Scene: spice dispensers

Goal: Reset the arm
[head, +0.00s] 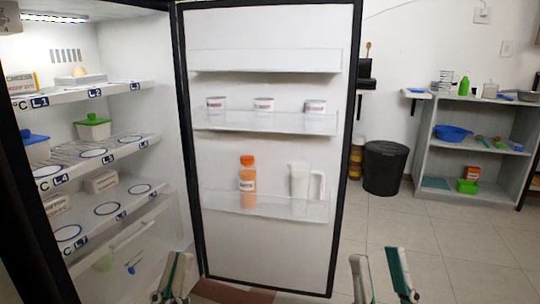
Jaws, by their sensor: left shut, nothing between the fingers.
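My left gripper (178,262) is at the bottom of the head view, in front of the open fridge. Its fingers are together and hold nothing. My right gripper (378,258) is at the bottom, right of the fridge door. Its two fingers are apart, with nothing seen between them. The lower parts of both grippers are cut off by the picture edge. Neither is seen touching anything.
The open fridge door (270,255) holds an orange-capped bottle (247,183), a white pitcher (300,181) and small cups. Fridge shelves with marked circles (107,209) are at left. A black bin (384,168) and grey shelf (430,130) stand at right. Floor between is clear.

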